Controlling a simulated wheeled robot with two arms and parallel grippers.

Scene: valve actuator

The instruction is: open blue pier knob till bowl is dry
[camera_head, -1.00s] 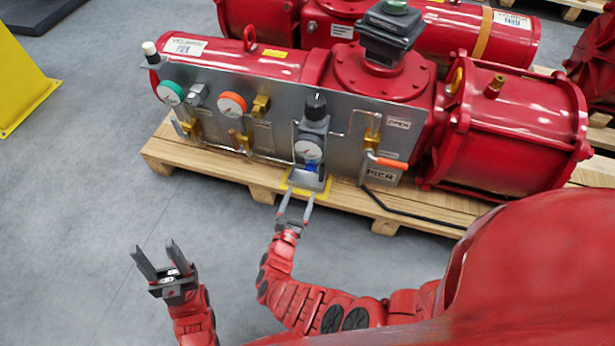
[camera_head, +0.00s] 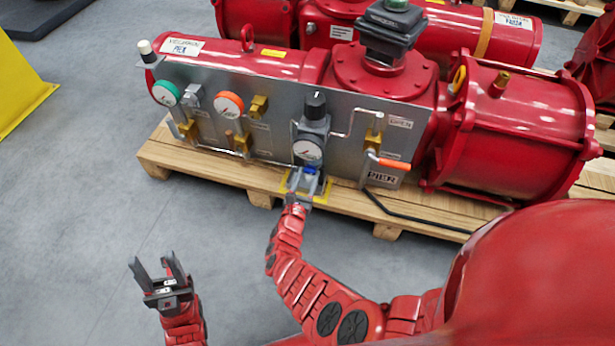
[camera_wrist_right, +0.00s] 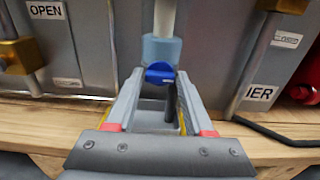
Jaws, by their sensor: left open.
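The blue knob (camera_head: 311,170) is low on the pier panel, below the regulator's gauge, partly hidden by my right gripper (camera_head: 306,182) in the head view. In the right wrist view the blue knob (camera_wrist_right: 160,73) hangs under a pale grey-blue bowl (camera_wrist_right: 162,49). My right gripper (camera_wrist_right: 159,80) is open, with one finger on each side of the knob; I cannot tell whether either touches it. Whether the bowl holds liquid cannot be made out. My left gripper (camera_head: 155,264) is open and empty, above the floor at the lower left.
The grey panel (camera_head: 262,137) carries gauges, brass fittings and an orange-handled valve (camera_head: 393,163). A PIER label (camera_head: 382,177) is beside the regulator. The red actuator sits on a wooden pallet (camera_head: 215,172). A black hose (camera_head: 415,222) lies to the right.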

